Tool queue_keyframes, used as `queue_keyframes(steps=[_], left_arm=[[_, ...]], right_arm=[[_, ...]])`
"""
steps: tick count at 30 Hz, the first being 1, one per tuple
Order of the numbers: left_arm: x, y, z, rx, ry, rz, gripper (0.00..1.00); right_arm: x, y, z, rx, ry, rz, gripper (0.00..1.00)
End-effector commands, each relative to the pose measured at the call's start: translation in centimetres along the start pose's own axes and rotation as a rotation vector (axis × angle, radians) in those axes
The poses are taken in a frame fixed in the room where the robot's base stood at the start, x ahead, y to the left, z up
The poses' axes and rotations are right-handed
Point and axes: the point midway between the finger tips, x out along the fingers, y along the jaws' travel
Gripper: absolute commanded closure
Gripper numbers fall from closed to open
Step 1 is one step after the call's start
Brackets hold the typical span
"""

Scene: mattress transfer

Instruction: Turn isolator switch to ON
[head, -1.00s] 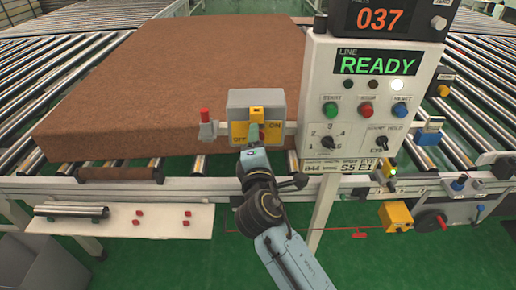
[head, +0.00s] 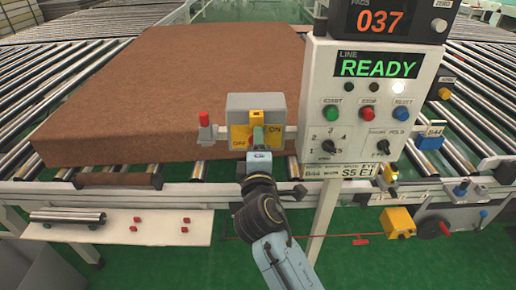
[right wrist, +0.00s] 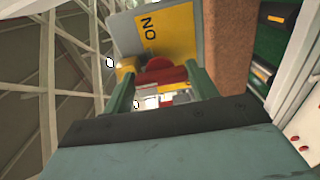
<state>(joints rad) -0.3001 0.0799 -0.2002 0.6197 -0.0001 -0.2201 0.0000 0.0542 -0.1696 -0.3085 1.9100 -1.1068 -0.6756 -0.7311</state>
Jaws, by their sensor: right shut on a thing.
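The isolator switch is a grey box (head: 255,103) with a yellow plate (head: 240,137) marked OFF on the left and ON on the right. It stands at the conveyor's front edge in the head view. My right gripper (head: 258,135) reaches up from below to the middle of the plate and hides most of the handle. In the right wrist view, the red handle (right wrist: 160,70) lies between the fingers of my right gripper (right wrist: 158,82), which are shut on it. The ON lettering (right wrist: 149,29) shows above. My left gripper is out of view.
A control panel (head: 368,111) reading READY stands close to the right of the switch. A large brown mattress block (head: 175,80) lies on the rollers behind. A red-capped post (head: 204,128) stands just left. A white shelf (head: 170,232) is at lower left.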

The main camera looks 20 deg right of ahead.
Motion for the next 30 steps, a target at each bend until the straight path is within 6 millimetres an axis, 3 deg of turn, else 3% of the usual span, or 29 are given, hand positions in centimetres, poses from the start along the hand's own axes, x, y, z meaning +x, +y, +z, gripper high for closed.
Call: queue_keyframes(steps=[1,2,6,14,19,30], left_arm=[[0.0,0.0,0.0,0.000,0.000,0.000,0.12],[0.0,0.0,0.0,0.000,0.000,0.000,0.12],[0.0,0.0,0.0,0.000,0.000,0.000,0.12],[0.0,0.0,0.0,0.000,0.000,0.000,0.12],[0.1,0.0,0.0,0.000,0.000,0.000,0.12],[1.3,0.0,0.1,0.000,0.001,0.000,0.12]], right_arm=[[0.0,0.0,0.0,0.005,-0.001,0.000,0.65],[0.0,0.0,0.0,0.005,-0.001,0.000,0.39],[0.0,0.0,0.0,0.004,-0.001,0.000,0.21],[0.0,0.0,0.0,0.002,0.000,0.000,0.20],[-1.1,-0.1,0.0,0.002,0.001,-0.001,0.20],[-9.0,-0.3,0.0,0.004,0.001,-0.004,0.20]])
